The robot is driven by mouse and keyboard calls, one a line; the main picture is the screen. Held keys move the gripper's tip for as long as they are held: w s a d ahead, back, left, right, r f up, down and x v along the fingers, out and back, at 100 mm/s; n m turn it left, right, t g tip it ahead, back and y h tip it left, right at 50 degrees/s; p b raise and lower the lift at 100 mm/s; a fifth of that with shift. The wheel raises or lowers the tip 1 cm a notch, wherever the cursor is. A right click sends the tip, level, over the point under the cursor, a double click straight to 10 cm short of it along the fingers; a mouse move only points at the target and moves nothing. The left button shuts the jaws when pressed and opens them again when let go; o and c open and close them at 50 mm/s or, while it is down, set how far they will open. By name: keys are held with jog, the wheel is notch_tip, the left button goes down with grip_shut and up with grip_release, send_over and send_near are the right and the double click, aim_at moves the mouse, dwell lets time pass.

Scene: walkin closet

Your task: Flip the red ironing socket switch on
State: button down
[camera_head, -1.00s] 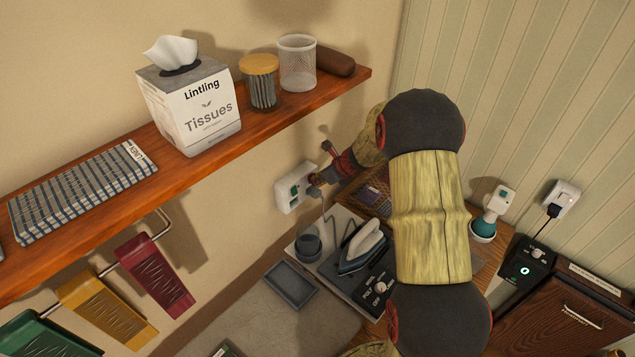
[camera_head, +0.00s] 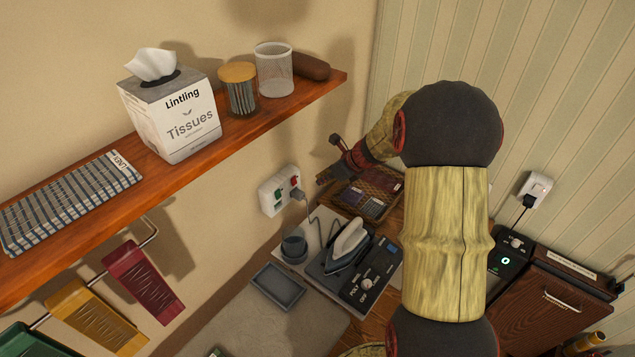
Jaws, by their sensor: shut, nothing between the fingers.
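The white wall socket (camera_head: 273,198) is on the beige wall under the shelf, left of my gripper. Its red switch (camera_head: 294,180) shows at the upper right and a green switch (camera_head: 278,195) at the left. A grey plug sits in its right part, with a cord running down. I cannot tell how the red switch is tilted. My gripper (camera_head: 321,179) is shut and empty, just right of the socket and apart from it in the picture. My arm reaches in from the right and hides part of the counter.
An iron (camera_head: 348,246) stands on a grey station below the socket, with a dark cup (camera_head: 294,248) beside it. The wooden shelf (camera_head: 200,168) with a tissue box (camera_head: 172,118) juts out above. A second wall socket (camera_head: 536,187) is on the striped wall.

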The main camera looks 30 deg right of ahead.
jog(key=shift+s+r, duration=0.15)
jog(key=shift+r, duration=0.05)
jog(key=shift+d+f, duration=0.1)
jog(key=shift+s+d+f+b, duration=0.1)
jog(key=shift+s+f+b, duration=0.15)
jog(key=shift+f+b, duration=0.5)
jog(key=shift+r, duration=0.25)
